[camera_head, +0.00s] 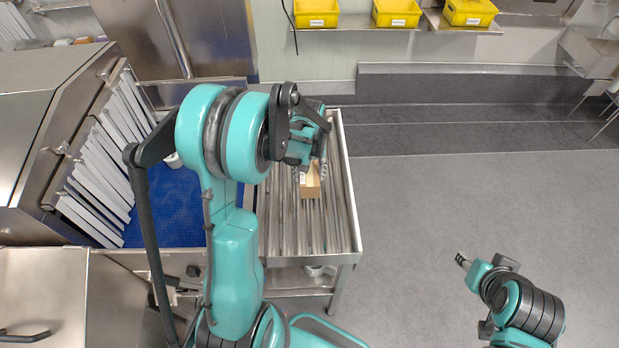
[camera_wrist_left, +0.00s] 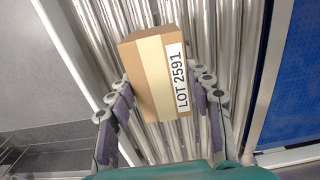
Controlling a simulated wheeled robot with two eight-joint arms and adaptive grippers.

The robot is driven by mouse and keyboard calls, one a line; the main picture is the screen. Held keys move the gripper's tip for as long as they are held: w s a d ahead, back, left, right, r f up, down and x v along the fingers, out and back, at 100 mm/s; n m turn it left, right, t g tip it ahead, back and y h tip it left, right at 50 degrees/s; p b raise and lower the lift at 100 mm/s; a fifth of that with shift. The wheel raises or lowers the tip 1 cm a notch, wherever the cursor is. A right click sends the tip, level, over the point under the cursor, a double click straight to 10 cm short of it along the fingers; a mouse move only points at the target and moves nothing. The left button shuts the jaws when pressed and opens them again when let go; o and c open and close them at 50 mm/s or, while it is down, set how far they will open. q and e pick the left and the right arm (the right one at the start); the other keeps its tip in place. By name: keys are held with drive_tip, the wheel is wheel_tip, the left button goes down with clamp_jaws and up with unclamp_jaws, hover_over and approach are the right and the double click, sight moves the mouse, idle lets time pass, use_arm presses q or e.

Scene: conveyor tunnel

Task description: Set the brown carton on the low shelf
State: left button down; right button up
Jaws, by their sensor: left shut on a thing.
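The brown carton (camera_head: 311,182) is over the metal roller table in the head view, partly hidden by my left gripper (camera_head: 310,163). In the left wrist view the carton (camera_wrist_left: 150,75) has a pale tape strip and a white label reading LOT 2591. My left gripper (camera_wrist_left: 164,105) is shut on it, with a finger on each side. Whether the carton touches the rollers is hard to tell. A low shelf (camera_head: 290,279) shows under the roller table's front edge. My right gripper (camera_head: 464,260) is over the floor at right, and its finger gap is too small to judge.
The roller table (camera_head: 340,210) adjoins a blue belt (camera_head: 178,212) and a steel tunnel with strip curtains (camera_head: 100,160). A white item (camera_head: 316,270) is on the low shelf. Yellow bins (camera_head: 397,12) sit on wall shelves behind. The floor at right is clear.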

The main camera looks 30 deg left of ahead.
use_arm(q)
wheel_tip(320, 180, down, 3)
drive_tip(key=shift+w, duration=0.15)
drive_tip(key=shift+f, duration=0.15)
drive_tip(key=c, duration=0.6)
unclamp_jaws()
drive_tip(key=shift+c, duration=0.2)
